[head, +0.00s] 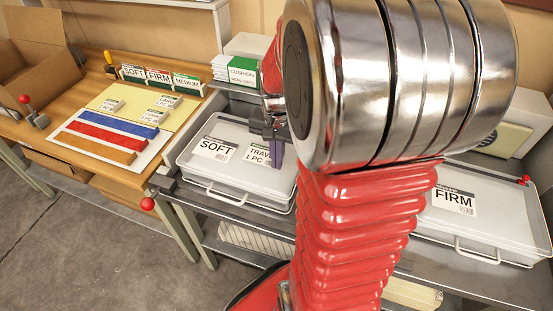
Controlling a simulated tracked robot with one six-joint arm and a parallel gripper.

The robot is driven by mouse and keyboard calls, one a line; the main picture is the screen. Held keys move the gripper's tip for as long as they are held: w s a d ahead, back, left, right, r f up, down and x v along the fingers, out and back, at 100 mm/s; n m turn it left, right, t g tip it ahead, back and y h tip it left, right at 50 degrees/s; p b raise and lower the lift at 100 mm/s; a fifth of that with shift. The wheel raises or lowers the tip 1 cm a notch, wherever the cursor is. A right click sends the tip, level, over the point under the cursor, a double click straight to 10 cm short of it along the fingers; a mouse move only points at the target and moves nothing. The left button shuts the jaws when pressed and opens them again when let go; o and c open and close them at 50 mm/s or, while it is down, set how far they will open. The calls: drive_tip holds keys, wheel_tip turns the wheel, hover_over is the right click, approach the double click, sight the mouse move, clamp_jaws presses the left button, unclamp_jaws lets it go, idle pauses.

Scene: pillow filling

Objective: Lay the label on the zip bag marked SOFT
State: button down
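The zip bag marked SOFT (205,170) is a pale, flat bag with a handle, on the metal bench left of my arm. Its SOFT marking (215,148) is near the left of its top. A white label reading "TRAVEL 1 PC" (257,153) shows over the bag's right part; whether it rests on the bag or hangs just above is unclear. My gripper (278,155) points down over the bag's right side, its purple fingertip by the label's right edge. The other finger is hidden, so whether it grips the label cannot be told.
More labels (168,101) lie on a yellow pad (138,97) on the wooden table, behind blue, red and brown strips (95,140). A FIRM bag (480,215) lies right of my arm. A green-and-white CUSHION box (242,72) stands behind the SOFT bag. My arm hides the bench's middle.

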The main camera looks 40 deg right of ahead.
drive_tip(key=shift+f, duration=0.3)
idle(0.5)
drive_tip(key=c, duration=2.5)
unclamp_jaws()
drive_tip(key=o, duration=0.5)
wheel_tip(320, 180, up, 7)
drive_tip(key=shift+w, duration=0.1)
